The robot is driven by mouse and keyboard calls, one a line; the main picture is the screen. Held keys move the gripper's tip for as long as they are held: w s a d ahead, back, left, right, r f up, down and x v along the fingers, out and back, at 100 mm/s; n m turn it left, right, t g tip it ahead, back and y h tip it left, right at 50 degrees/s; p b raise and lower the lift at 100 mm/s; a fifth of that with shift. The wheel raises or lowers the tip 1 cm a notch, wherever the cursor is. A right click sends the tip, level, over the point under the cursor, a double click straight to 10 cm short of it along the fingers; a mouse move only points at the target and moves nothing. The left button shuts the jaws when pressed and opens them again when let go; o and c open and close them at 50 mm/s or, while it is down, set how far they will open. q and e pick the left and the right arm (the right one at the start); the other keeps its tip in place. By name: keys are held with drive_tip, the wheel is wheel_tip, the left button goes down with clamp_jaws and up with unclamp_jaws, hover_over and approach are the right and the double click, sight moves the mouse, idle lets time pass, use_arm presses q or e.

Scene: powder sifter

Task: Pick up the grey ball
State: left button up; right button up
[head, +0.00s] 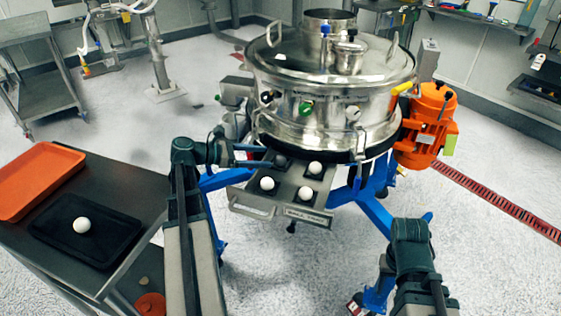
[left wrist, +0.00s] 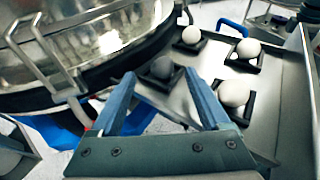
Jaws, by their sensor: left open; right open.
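The grey ball (head: 281,160) sits in a dark square holder at the back left of the metal tray under the sifter. In the left wrist view the grey ball (left wrist: 162,67) lies between and just beyond the blue fingertips. My left gripper (head: 262,158) is open beside the ball at the tray's left edge; its fingers also show in the left wrist view (left wrist: 160,78). I cannot tell whether a finger touches the ball. My right arm is at the lower right of the head view, and its fingers cannot be made out.
Several white balls sit in holders, one at the tray's front left (head: 267,183). The steel sifter (head: 330,75) rises close above the grey ball. A side table at left holds an orange tray (head: 38,170) and a black tray (head: 50,243) with a white ball (head: 82,225).

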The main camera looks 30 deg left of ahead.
sight(276, 158)
use_arm(q)
drive_tip(key=b+x, duration=0.1)
drive_tip(key=x, duration=0.3)
drive_tip(key=shift+w+d+f, duration=0.1)
drive_tip(key=shift+d+f, duration=0.1)
drive_tip(key=shift+d, duration=0.15)
clamp_jaws()
